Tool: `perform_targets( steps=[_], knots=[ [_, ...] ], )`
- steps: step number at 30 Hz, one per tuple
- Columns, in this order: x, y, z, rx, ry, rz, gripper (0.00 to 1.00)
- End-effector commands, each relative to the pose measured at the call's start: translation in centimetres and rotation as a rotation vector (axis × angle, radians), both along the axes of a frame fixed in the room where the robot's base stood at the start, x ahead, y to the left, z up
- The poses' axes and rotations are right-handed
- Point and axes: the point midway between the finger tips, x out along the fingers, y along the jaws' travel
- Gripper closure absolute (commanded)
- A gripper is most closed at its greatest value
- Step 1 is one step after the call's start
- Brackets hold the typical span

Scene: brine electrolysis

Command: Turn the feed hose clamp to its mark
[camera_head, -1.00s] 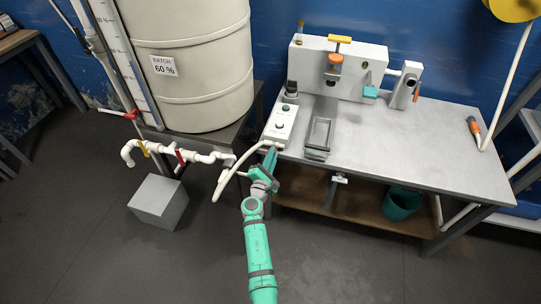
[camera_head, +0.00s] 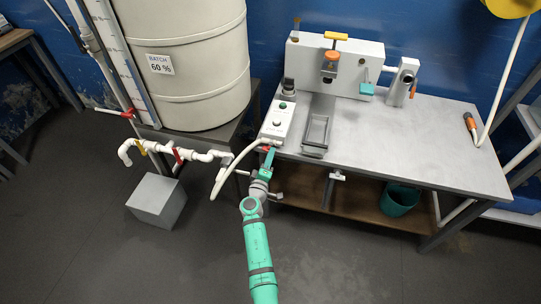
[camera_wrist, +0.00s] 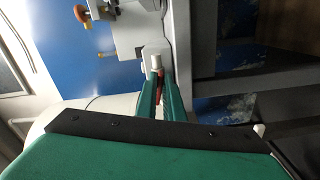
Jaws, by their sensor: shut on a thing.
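My gripper (camera_head: 268,158) is at the front left corner of the bench, just below the white control box (camera_head: 278,120). In the wrist view my gripper (camera_wrist: 160,92) has its green fingers closed around a small red part, the feed hose clamp (camera_wrist: 160,82). A white hose fitting (camera_wrist: 156,62) sticks out just beyond the fingertips. The white feed hose (camera_head: 231,166) curves from the box front down to the left, beside my gripper. The fingers hide most of the clamp, and I cannot make out its mark.
A large cream tank (camera_head: 192,70) stands at the left, with white pipes (camera_head: 196,157) and red and yellow valve handles below. A grey block (camera_head: 157,200) sits on the floor. The bench (camera_head: 430,140) carries a grey tray (camera_head: 316,132). A teal bucket (camera_head: 398,200) stands underneath.

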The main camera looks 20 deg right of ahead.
Motion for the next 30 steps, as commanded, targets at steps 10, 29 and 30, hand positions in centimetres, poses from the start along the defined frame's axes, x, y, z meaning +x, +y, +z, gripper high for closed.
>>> perform_targets(
  steps=[10, 29, 30],
  knots=[
    [-0.04, -0.03, -0.53, 0.273, -0.182, -0.005, 1.0],
    [0.36, 0.41, -0.99, 0.739, -0.498, -0.004, 1.0],
    [0.39, 0.45, -1.0, 0.762, -0.513, -0.004, 1.0]
  ],
)
